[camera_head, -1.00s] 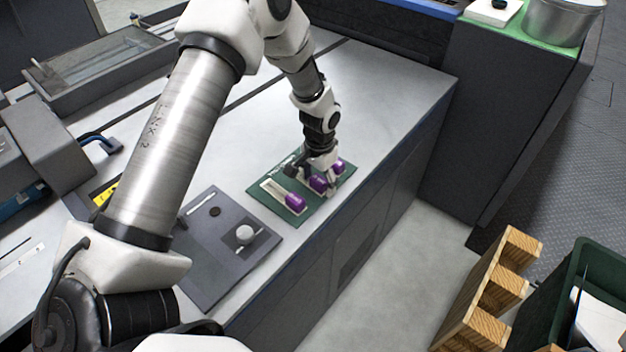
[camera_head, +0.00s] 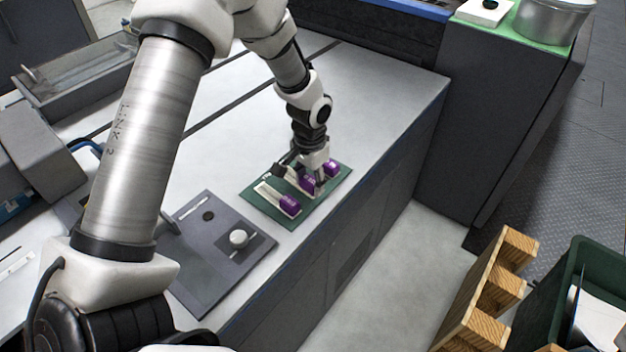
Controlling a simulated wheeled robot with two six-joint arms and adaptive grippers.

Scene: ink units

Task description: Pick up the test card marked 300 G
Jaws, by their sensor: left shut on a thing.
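Test cards lie side by side on a green mat (camera_head: 268,211) on the light worktop. Each is a pale strip with a purple end. The nearest card (camera_head: 290,205) lies flat and clear of the gripper. My left gripper (camera_head: 318,184) points down at the middle card (camera_head: 306,181) and is shut on it, partly hiding it. The far card's purple end (camera_head: 331,168) shows just beyond the gripper. The markings are too small to read, so I cannot tell which is 300 G. My right gripper is not in view.
A dark grey board (camera_head: 215,262) with a round white knob (camera_head: 239,239) lies left of the mat. The worktop beyond the mat is clear.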

